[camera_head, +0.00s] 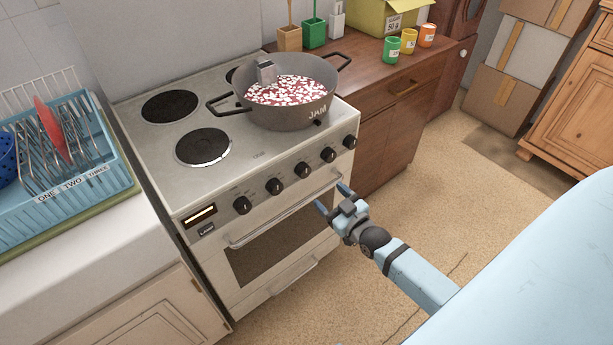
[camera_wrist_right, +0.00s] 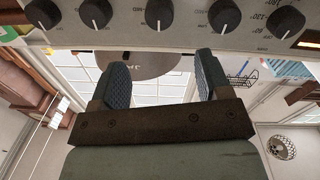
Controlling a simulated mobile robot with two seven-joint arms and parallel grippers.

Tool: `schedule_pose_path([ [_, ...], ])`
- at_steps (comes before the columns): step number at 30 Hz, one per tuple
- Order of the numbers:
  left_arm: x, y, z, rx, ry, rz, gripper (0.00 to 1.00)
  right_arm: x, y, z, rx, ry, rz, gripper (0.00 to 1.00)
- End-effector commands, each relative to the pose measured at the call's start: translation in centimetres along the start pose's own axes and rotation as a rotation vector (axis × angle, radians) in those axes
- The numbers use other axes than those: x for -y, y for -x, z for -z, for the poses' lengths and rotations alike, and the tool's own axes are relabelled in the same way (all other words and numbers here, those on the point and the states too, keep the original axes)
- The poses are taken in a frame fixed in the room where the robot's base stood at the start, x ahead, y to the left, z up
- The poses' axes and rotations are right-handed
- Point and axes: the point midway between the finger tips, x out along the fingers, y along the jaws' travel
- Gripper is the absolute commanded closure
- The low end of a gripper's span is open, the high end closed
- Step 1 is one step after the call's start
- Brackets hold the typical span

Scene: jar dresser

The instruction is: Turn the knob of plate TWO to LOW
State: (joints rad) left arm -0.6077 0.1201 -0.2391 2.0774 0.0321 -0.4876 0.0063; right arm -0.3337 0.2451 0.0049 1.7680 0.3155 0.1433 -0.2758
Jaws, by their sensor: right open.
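The cooker (camera_head: 160,178) has a row of several dark knobs along its front panel. They run from the left knob (camera_head: 242,205) to the right knob (camera_head: 350,142). The head view does not let me read which belongs to plate TWO; a small label on the cooktop seems to read ONE. In the right wrist view the same row crosses the top, with a middle knob (camera_wrist_right: 160,13) and small print between knobs. My right gripper (camera_head: 332,197) is open and empty, in front of the oven door's right side, below the knobs and apart from them. My left gripper is out of view.
The oven handle (camera_head: 285,212) sticks out below the knobs. A blue dish rack (camera_head: 90,190) stands on the left counter, and a wooden dresser (camera_head: 385,120) to the right. Floor is clear in front.

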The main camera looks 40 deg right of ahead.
Motion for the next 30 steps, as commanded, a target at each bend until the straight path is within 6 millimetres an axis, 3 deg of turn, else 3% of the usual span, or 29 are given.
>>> schedule_pose_path([
  [9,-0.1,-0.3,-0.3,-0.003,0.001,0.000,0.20,0.1,-7.0,0.0,-0.001,-0.001,0.000,0.29],
  [15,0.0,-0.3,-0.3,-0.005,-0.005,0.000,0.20,0.1,-9.8,-0.1,0.001,-0.001,0.000,0.29],
  [28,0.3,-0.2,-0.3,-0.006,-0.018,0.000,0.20,0.1,-10.9,-0.1,0.002,-0.001,0.001,0.29],
  [29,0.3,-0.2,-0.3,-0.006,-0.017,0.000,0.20,0.1,-10.9,-0.1,0.002,-0.001,0.001,0.32],
  [30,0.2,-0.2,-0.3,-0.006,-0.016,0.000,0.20,0.1,-10.9,-0.1,0.002,-0.001,0.001,0.41],
])
